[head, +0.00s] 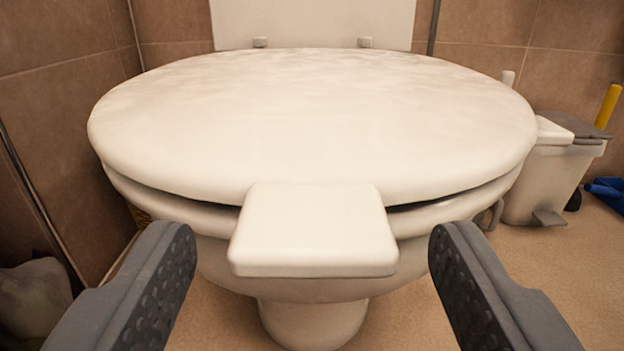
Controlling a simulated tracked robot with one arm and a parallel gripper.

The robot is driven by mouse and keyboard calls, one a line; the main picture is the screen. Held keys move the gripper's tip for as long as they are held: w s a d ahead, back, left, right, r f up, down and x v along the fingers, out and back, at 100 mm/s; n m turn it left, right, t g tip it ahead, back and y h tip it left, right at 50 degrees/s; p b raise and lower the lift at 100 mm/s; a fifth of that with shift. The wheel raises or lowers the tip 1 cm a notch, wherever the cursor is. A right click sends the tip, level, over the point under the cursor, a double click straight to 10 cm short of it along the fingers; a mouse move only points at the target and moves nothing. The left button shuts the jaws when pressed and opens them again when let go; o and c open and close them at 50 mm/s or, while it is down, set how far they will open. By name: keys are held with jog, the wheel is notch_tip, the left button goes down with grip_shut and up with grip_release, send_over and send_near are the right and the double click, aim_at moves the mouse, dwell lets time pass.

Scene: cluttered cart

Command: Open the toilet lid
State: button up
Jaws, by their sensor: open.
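The white toilet lid (310,120) is down over the toilet and fills the middle of the head view. A flat white tab (313,231) sticks out from the lid's front edge towards me. A thin dark gap shows between the lid and the seat (180,205) on either side of the tab. The bowl's base (312,322) shows below. My gripper (313,245) is open, one dark grey finger on each side of the tab, with clear space between each finger and the tab. The fingers appear nearer to me than the lid; whether they overlap the tab in depth I cannot tell.
A white pedal bin (545,180) with a grey lid stands at the right, with a yellow handle (607,105) and a blue item (606,190) beside it. Brown tiled wall (65,110) is close on the left. A pale object (35,297) sits at lower left. Beige floor is bare at right.

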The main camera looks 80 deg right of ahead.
jog(key=shift+d, duration=0.8)
jog(key=c, duration=1.4)
jog(key=shift+r, duration=0.15)
